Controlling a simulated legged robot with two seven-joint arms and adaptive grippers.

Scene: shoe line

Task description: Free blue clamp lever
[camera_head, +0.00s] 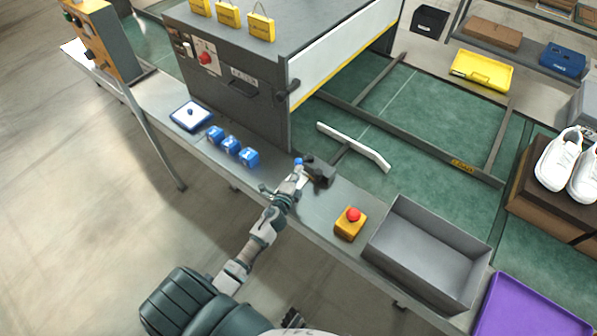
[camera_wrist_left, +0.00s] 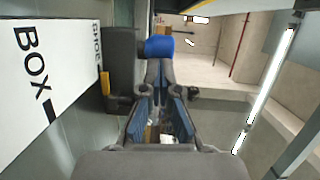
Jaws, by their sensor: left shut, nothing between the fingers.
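The clamp lever's blue knob (camera_head: 298,161) sits beside a dark clamp block (camera_head: 321,173) at the table's inner edge. The knob also shows in the left wrist view (camera_wrist_left: 159,46), just past the fingertips. My left gripper (camera_head: 297,172) is at the knob, and in the left wrist view (camera_wrist_left: 158,68) its fingers converge at the tips, shut with nothing held. I cannot tell whether the tips touch the knob. The rest of the lever is mostly hidden by the gripper.
A red stop button on a yellow box (camera_head: 349,222) and a grey bin (camera_head: 428,252) stand to the right. A white guide bar (camera_head: 355,146) lies over the green belt (camera_head: 420,115). A dark machine housing (camera_head: 235,85) stands behind.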

